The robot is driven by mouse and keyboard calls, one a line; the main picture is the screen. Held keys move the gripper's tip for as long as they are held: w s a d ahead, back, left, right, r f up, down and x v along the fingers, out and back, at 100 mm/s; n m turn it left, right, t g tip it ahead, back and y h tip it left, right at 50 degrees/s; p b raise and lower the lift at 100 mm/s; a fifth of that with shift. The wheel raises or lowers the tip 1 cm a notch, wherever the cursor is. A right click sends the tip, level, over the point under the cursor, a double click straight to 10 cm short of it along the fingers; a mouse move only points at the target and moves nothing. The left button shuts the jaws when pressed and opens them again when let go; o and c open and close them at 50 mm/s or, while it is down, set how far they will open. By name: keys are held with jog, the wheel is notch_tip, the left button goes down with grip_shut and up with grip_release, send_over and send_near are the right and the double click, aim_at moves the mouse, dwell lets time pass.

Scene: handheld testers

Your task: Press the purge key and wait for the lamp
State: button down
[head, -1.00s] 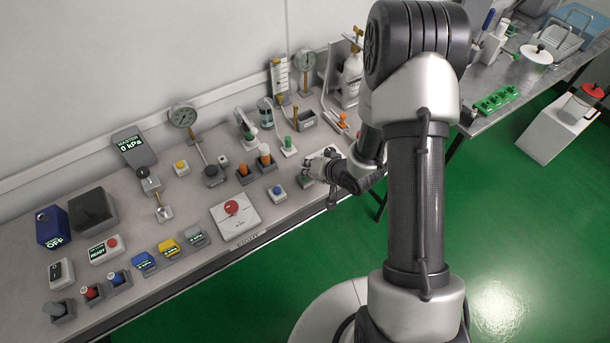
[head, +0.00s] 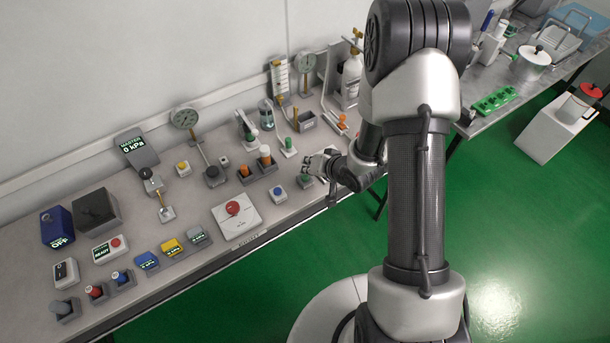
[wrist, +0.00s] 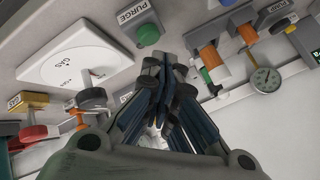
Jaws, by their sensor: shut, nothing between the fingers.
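The purge key is a green button (wrist: 148,35) on a small grey box, with a white PURGE label beside it in the wrist view. In the head view, a green-topped box (head: 305,180) stands near the front edge of the bench, partly covered by my gripper. My gripper (wrist: 168,62) is shut and empty, with its fingertips together. In the wrist view the fingertips appear close beside the green button; I cannot tell whether they touch it. In the head view my gripper (head: 310,165) is low over the bench at this box. I cannot pick out which thing is the lamp.
A blue button box (head: 277,192) and a white plate with a red knob (head: 236,211) stand left of my gripper. Orange and white handles (head: 256,163) stand behind. Gauges and a bottle line the wall side. Green floor lies in front of the bench.

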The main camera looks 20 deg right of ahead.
aim_at(308, 176)
jog(key=shift+r+p, duration=2.05)
jog(key=shift+r, duration=0.4)
jog(key=shift+r, duration=0.15)
jog(key=s+d+r+n+g+h, duration=0.1)
jog(key=s+d+r+h, duration=0.2)
jog(key=r, duration=0.7)
jog(key=s+d+r+n+h, duration=0.1)
jog(key=s+d+r+h, duration=0.15)
jog(key=r, duration=0.75)
jog(key=s+a+r+g, duration=0.1)
jog(key=s+a+r, duration=0.1)
jog(key=s, duration=0.5)
jog(key=s+a+r+n+g+y, duration=0.1)
jog(key=s+r, duration=0.3)
jog(key=s, duration=0.4)
jog(key=s+a+r+n, duration=0.1)
jog(key=s+a+r, duration=0.2)
jog(key=s, duration=0.4)
jog(key=shift+s+a+g+y, duration=0.15)
jog(key=shift+s+g+y, duration=0.1)
jog(key=shift+g+y, duration=0.15)
jog(key=shift+r, duration=0.1)
dwell(0.7)
